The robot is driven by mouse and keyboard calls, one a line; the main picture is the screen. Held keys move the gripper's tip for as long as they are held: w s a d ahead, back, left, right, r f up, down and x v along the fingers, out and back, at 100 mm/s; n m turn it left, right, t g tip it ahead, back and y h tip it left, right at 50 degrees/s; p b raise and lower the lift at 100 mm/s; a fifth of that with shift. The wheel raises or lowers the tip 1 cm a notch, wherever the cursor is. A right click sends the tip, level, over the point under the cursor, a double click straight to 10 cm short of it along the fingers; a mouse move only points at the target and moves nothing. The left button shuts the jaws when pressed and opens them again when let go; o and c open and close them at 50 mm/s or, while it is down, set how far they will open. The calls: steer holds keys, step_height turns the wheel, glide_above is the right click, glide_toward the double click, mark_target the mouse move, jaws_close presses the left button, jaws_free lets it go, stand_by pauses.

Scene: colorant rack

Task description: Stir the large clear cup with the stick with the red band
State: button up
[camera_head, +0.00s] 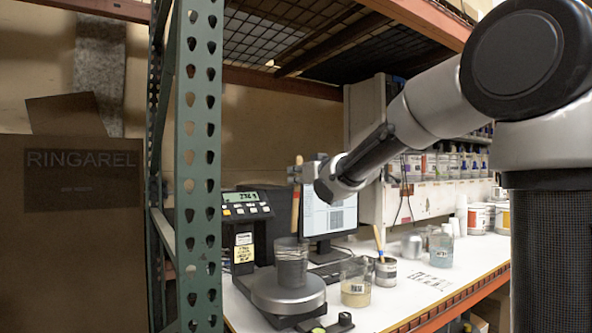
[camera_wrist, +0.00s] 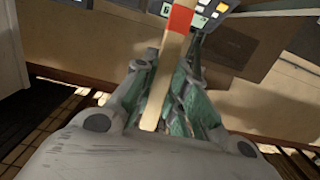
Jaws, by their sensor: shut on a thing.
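My gripper (camera_head: 308,175) is shut on a wooden stick (camera_head: 296,212), which hangs near upright above the scale. In the wrist view my gripper (camera_wrist: 168,78) grips the stick (camera_wrist: 163,85), and its red band (camera_wrist: 181,19) shows beyond the fingers. A clear, greyish cup (camera_head: 291,268) stands on the round scale plate, right below the stick. The stick's lower end meets the cup's rim in the picture; I cannot tell whether it is inside. A second clear cup (camera_head: 356,291) with beige liquid stands on the table to the right.
The scale (camera_head: 287,294) has a lit display (camera_head: 240,197) behind it. A monitor (camera_head: 328,212) stands behind the cups. A green rack post (camera_head: 198,170) rises at the left.

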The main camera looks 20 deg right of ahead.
mark_target(295, 226)
steer(key=shift+w+a+f, duration=0.1)
steer(key=shift+w+f, duration=0.1)
steer(key=shift+f, duration=2.3)
steer(key=shift+w+f, duration=0.2)
steer(key=shift+f, duration=2.3)
steer(key=shift+w+a+f, duration=0.1)
steer(key=shift+w+f, duration=0.1)
steer(key=shift+f, duration=2.3)
steer(key=shift+d, duration=0.1)
